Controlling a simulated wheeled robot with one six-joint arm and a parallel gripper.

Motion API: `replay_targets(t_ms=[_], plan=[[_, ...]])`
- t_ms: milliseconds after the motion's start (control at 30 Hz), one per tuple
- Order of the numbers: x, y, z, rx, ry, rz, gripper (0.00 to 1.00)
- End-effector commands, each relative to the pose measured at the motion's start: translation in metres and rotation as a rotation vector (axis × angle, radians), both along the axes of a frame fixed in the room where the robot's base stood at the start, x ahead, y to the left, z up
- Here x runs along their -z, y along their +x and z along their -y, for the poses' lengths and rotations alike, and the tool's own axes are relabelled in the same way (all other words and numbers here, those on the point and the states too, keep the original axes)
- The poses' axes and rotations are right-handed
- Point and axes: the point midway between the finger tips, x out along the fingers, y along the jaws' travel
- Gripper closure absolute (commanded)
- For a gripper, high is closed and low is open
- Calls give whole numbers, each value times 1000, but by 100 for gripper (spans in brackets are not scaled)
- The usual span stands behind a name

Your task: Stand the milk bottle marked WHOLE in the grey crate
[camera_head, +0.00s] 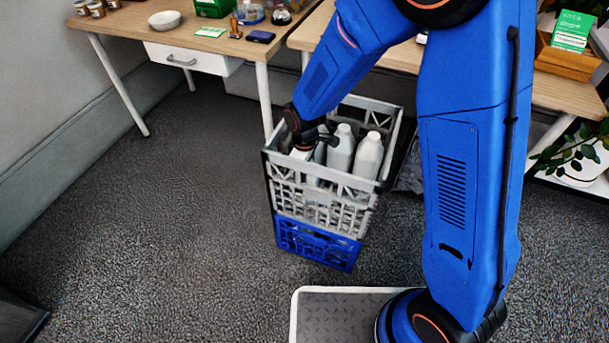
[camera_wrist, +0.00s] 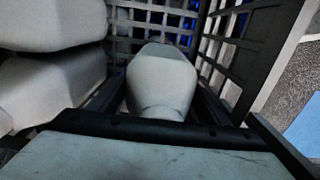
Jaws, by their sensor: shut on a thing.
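The grey crate (camera_head: 318,199) stands on the floor, stacked on a blue crate. My gripper (camera_head: 312,152) reaches down into its left part. In the wrist view my gripper (camera_wrist: 163,100) has a dark finger on each side of a pale bottle (camera_wrist: 162,78) and is shut on it. That bottle is inside the crate, beside its lattice wall; I cannot tell whether its base touches the crate floor. No WHOLE mark is readable. Two other pale bottles (camera_head: 340,150) (camera_head: 368,156) stand in the crate to the right. Pale bottles also fill the left of the wrist view (camera_wrist: 50,80).
The blue crate (camera_head: 316,244) is under the grey one. A wooden table (camera_head: 120,24) with a bowl (camera_head: 164,20) and small items is behind left. Another table (camera_head: 545,92) is behind right, with a plant (camera_head: 580,150) nearby. The carpet left of the crates is clear.

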Motion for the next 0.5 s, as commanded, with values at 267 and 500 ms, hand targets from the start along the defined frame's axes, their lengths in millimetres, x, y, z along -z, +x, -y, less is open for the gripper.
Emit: replay_targets(t_ms=[267, 500], plan=[[1, 0, 0, 0, 0, 0, 51], [3, 0, 0, 0, 0, 0, 11]])
